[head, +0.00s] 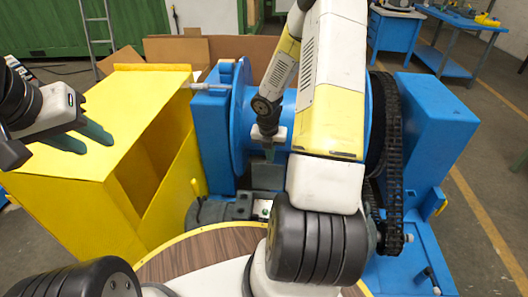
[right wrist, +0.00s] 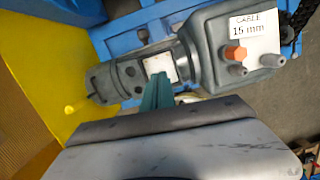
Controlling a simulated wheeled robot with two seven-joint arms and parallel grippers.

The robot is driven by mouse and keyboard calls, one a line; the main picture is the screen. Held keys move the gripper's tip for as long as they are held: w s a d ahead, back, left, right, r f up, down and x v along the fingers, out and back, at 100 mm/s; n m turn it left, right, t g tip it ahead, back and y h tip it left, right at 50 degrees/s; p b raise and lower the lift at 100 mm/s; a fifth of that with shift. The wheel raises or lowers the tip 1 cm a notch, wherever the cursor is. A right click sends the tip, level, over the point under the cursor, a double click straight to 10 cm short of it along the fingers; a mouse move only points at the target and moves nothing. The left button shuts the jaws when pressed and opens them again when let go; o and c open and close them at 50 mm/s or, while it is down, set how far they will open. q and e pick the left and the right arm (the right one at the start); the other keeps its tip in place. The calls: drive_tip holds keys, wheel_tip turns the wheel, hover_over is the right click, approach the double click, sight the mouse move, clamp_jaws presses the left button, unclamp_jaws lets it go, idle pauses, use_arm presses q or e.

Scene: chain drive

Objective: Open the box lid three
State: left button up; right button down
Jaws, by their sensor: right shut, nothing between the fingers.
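I cannot tell for certain which part is lid three. A grey housing (right wrist: 225,45) in the right wrist view carries a white label reading "CABLE 15 mm" and an orange knob (right wrist: 235,54). A pale square plate (right wrist: 161,67) sits on the grey body to its left. My left gripper (head: 82,138) is open and empty over the yellow cabinet.
The yellow cabinet (head: 120,95) with an open front stands at left. The blue drum machine (head: 212,125) is in the middle, with a black chain (head: 392,150) on its right. My right arm hides part of the drum. Blue tables (head: 463,18) stand far back right.

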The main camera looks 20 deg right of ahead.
drive_tip(key=s+a+n, duration=0.1)
drive_tip(key=s+a, duration=0.1)
hover_over(268, 174)
drive_tip(key=s, duration=0.2)
wheel_tip(268, 174, down, 10)
drive_tip(key=shift+w+a, duration=0.2)
drive_tip(key=shift+r, duration=0.1)
drive_tip(key=w, duration=0.1)
drive_tip(key=w+d, duration=0.1)
drive_tip(key=w, duration=0.1)
drive_tip(key=shift+d, duration=0.25)
idle(0.3)
